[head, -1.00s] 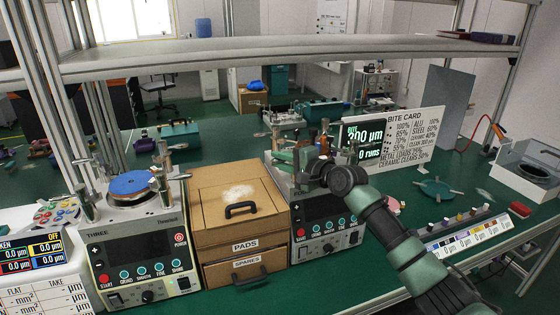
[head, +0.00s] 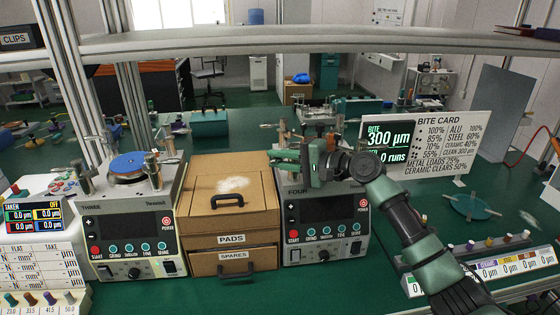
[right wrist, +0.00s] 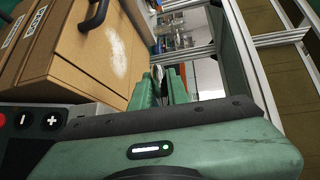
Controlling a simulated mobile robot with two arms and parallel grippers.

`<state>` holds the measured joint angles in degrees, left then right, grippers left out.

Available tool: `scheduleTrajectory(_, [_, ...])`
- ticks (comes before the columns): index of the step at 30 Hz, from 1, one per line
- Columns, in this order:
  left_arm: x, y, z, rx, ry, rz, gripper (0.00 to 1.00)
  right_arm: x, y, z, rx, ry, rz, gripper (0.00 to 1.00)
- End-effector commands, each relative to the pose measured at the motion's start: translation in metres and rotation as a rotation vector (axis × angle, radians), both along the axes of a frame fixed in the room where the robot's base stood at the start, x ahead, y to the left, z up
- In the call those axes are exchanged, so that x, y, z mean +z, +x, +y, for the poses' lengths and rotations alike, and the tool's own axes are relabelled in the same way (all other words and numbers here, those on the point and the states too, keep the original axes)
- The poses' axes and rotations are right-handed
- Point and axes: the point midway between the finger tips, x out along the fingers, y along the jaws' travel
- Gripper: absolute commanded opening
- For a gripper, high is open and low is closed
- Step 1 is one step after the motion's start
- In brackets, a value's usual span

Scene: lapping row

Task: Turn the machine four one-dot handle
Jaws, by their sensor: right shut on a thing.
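Machine four (head: 327,222), a white unit with a dark screen and a row of buttons, stands right of the cardboard boxes. My right gripper (head: 284,157) reaches over its top from the right. In the right wrist view, my right gripper (right wrist: 161,88) is shut on a slim metal handle (right wrist: 157,73) between its green fingers. The handle's dot mark cannot be made out, and the arm and gripper hide much of the machine's top. My left gripper is not in view.
Machine three (head: 132,234) with a blue disc stands left of the cardboard pads box (head: 232,205). A bite display (head: 388,140) reads 300 µm and 0 runs, beside a white bite card (head: 450,142). A shelf (head: 300,35) crosses above. Green bench shows in front.

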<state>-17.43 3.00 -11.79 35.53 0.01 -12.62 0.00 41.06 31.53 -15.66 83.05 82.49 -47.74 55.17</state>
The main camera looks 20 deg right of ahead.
Motion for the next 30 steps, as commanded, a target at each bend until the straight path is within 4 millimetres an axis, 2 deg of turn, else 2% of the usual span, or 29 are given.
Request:
scheduleTrajectory(1, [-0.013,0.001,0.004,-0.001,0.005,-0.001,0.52,-0.008,-0.001,-0.004,0.026,-0.002,0.003,0.0])
scheduleTrajectory(3, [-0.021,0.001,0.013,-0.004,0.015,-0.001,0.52,-0.007,-0.003,-0.005,0.07,-0.001,0.002,0.0])
scheduleTrajectory(6, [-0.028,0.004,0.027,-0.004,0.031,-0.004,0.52,-0.006,-0.006,-0.006,0.134,-0.001,0.002,0.0])
scheduleTrajectory(10, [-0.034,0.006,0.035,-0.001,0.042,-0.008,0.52,-0.005,-0.009,-0.008,0.201,-0.002,0.003,0.0])
scheduleTrajectory(17, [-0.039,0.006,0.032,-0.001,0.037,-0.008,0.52,-0.003,-0.013,-0.009,0.271,-0.004,0.003,0.0])
scheduleTrajectory(24, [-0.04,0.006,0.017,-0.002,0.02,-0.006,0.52,-0.003,-0.014,-0.009,0.289,-0.006,0.003,0.0])
scheduleTrajectory(30, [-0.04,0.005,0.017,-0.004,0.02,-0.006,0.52,-0.003,-0.014,-0.009,0.289,-0.005,0.004,0.0])
